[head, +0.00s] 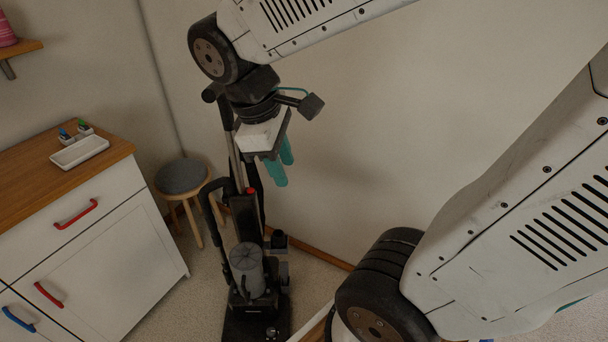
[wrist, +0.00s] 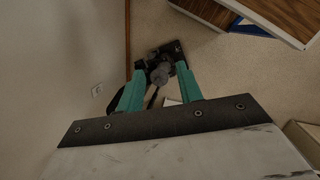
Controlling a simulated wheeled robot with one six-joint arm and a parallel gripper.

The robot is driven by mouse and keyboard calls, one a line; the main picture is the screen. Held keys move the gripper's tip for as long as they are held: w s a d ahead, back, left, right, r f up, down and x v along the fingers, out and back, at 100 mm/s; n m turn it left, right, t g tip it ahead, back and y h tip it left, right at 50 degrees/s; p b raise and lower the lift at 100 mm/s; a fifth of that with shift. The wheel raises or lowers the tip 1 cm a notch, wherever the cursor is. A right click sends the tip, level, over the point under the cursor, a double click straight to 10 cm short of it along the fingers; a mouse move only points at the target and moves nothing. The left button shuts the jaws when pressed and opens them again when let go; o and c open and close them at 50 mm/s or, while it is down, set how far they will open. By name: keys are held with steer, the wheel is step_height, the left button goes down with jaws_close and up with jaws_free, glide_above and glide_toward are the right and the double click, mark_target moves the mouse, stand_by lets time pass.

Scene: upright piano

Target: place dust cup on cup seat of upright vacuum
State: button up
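The upright vacuum (head: 250,225) stands on the floor near the wall in the head view, black with a tall handle. The grey dust cup (head: 246,264) is upright at its lower front, just above the base. The cup seat is hidden beneath it, and I cannot tell whether the cup is fully seated. My gripper (head: 283,172) is beside the vacuum's upper handle, well above the cup, with teal fingers pointing down. In the wrist view my gripper (wrist: 160,69) has its fingers apart, with nothing held. The dust cup (wrist: 160,75) shows far below between them.
A white cabinet (head: 110,240) with a wooden top and red and blue handles stands at the left. It carries a small white tray (head: 80,151). A round stool (head: 182,176) stands behind, between cabinet and vacuum. The wall is close behind the vacuum.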

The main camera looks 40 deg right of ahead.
steer(key=s+a+r+m+t+y, duration=0.1)
steer(key=s+r+m+t+y, duration=0.1)
steer(key=s+m, duration=0.5)
steer(key=shift+s+a+y, duration=0.15)
steer(key=shift+a+y, duration=0.15)
steer(key=shift+y, duration=0.1)
stand_by(0.6)
